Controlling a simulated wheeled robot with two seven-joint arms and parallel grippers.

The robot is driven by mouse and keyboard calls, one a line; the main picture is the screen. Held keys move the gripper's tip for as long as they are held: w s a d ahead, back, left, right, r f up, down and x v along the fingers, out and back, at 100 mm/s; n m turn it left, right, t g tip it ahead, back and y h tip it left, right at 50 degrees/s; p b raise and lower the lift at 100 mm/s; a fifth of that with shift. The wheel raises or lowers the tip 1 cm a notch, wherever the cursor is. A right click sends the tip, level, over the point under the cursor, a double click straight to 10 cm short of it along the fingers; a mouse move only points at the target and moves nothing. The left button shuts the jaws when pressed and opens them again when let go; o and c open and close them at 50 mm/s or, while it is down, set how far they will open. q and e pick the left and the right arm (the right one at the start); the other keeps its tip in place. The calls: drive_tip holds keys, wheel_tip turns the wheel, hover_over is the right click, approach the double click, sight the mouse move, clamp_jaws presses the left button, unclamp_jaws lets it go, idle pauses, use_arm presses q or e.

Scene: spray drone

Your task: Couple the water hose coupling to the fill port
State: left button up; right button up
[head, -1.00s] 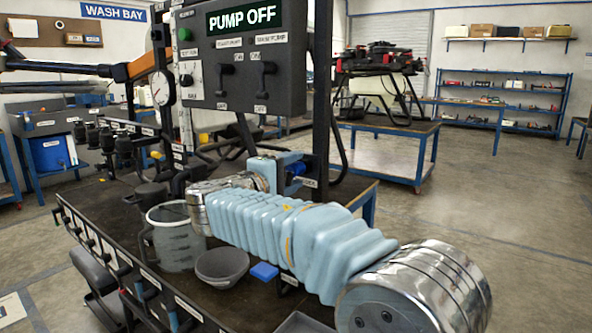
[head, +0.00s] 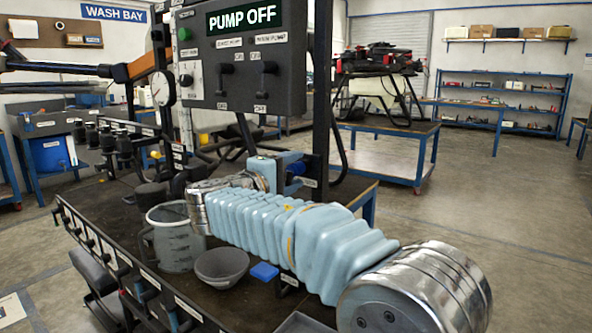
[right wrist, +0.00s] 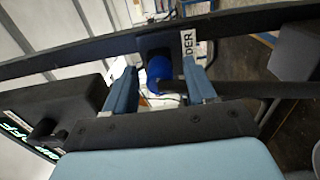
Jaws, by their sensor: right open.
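A blue round coupling (head: 297,168) sits by the black upright post beneath the pump panel. It shows in the right wrist view (right wrist: 159,74) against a dark bracket, beside a white label ending in "DER". My right gripper (head: 290,165) is open. Its two blue fingers (right wrist: 161,92) point toward the coupling, one on each side of it in the wrist view. I cannot tell whether they touch it. I cannot make out the fill port for certain. My left gripper is not in view.
The control panel (head: 240,60) reads "PUMP OFF" above my right arm. A clear jug (head: 174,240), a grey bowl (head: 221,266) and a blue block (head: 264,271) stand on the dark bench below it. A drone (head: 380,65) rests on a table behind.

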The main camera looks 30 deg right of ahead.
sight(290, 172)
drive_tip(key=shift+c, duration=0.3)
clamp_jaws()
drive_tip(key=shift+a, duration=0.15)
drive_tip(key=shift+b+v, duration=0.55)
drive_tip(key=shift+v, duration=2.35)
